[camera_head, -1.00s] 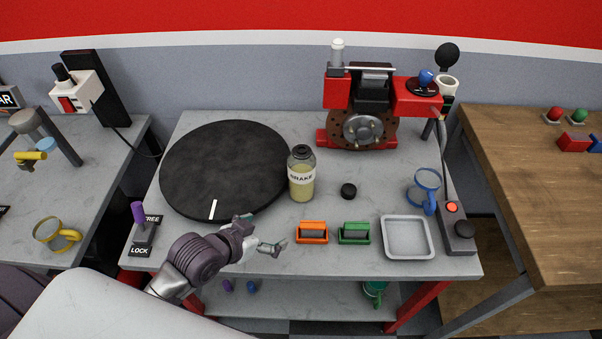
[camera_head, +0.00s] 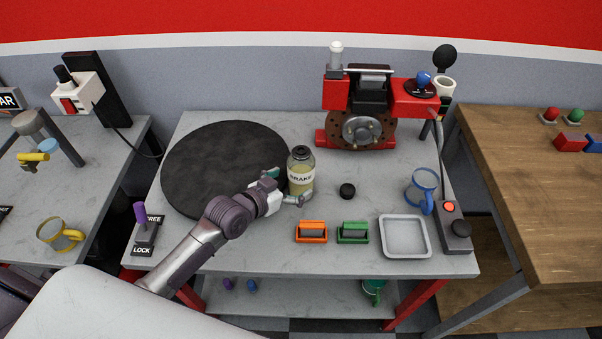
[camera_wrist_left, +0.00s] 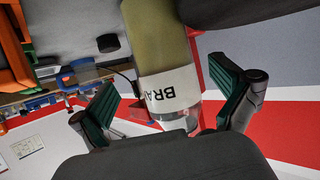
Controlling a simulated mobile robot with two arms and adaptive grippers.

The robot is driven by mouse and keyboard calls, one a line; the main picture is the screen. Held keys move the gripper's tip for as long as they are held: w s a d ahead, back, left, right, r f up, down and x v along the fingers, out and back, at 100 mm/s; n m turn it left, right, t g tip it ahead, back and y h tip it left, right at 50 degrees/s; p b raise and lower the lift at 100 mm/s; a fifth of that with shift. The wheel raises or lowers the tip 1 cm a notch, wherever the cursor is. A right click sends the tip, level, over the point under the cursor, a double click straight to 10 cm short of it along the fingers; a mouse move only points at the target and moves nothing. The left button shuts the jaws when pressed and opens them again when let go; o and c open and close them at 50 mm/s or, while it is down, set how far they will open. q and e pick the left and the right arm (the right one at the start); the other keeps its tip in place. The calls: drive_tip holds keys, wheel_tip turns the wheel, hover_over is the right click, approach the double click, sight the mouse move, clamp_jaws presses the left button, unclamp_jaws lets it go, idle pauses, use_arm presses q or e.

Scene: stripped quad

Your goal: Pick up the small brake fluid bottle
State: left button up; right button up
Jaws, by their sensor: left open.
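The brake fluid bottle (camera_head: 300,172) stands upright on the grey table, right of the round black turntable. It is clear with yellowish fluid, a dark cap and a white label. My left gripper (camera_head: 287,187) is open at the bottle's lower left side, with its fingers reaching toward it. In the left wrist view the bottle (camera_wrist_left: 165,80) lies between the two open green-padded fingers (camera_wrist_left: 172,105), with visible gaps on both sides. My right gripper is not in view.
The black turntable (camera_head: 215,165) is close behind my left gripper. A small black cap (camera_head: 347,191) lies right of the bottle. Orange (camera_head: 311,231) and green (camera_head: 353,232) holders and a grey tray (camera_head: 405,237) stand in front. A red brake machine (camera_head: 365,110) is behind.

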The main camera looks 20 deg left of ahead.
use_arm(q)
drive_tip(key=x, duration=0.4)
drive_tip(key=shift+w+a+p, duration=0.1)
drive_tip(key=shift+w+p, duration=0.2)
drive_tip(key=shift+w, duration=0.1)
drive_tip(key=shift+s, duration=0.1)
drive_tip(key=shift+c, duration=0.3)
drive_tip(key=shift+c, duration=1.3)
drive_tip(key=c, duration=1.4)
drive_tip(key=shift+r, duration=0.15)
drive_tip(key=shift+r, duration=0.1)
